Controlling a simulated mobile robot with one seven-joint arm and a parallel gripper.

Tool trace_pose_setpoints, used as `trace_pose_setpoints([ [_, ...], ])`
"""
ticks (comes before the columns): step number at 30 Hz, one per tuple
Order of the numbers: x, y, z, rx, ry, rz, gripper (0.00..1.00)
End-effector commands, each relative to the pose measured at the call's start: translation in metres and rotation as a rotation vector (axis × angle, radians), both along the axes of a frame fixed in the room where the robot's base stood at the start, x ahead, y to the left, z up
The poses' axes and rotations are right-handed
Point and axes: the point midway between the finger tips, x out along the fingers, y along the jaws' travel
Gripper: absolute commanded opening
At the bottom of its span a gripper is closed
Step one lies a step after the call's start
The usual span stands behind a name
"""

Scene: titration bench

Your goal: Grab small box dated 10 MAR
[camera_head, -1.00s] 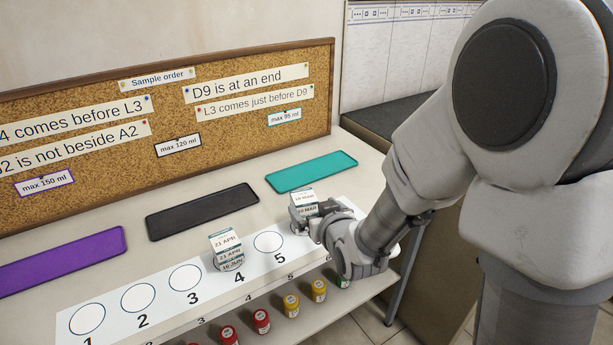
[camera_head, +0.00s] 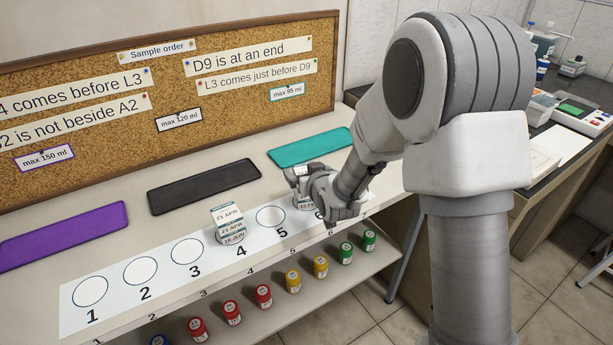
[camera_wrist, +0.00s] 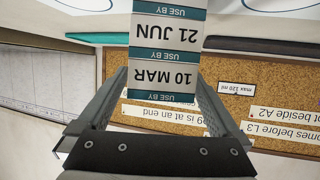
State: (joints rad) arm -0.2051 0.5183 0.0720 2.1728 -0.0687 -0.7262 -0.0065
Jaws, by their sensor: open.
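The small box dated 10 MAR (camera_wrist: 163,78) is white with a teal USE BY strip. It shows upside down in the wrist view, next to a box dated 21 JUN (camera_wrist: 166,35), in one stack. In the head view this stack (camera_head: 306,204) stands at place 6, mostly hidden by my gripper (camera_head: 300,180). My gripper is open, with its two fingers (camera_wrist: 164,85) reaching along either side of the 10 MAR box. I cannot tell whether the fingers touch it.
Another stack of dated boxes (camera_head: 229,224) stands at place 4. Places 1, 2, 3 and 5 are bare circles. Purple (camera_head: 62,236), black (camera_head: 204,186) and teal (camera_head: 305,149) mats lie behind the strip, before the corkboard (camera_head: 240,110). Capped bottles (camera_head: 263,296) stand on the lower shelf.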

Motion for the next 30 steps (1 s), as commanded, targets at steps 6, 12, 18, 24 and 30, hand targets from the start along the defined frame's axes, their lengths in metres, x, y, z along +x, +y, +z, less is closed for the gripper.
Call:
trace_pose_setpoints([
  [6,-0.0001,0.0001,-0.0001,0.000,0.001,0.000,0.95],
  [12,-0.0002,0.0000,0.0000,0.000,0.001,0.000,0.59],
  [18,-0.0004,0.0000,-0.0001,0.000,0.001,0.000,0.23],
  [24,-0.0003,0.0001,0.0001,0.000,0.000,0.000,0.16],
  [30,-0.0001,0.0001,0.0066,0.000,0.000,0.000,0.16],
])
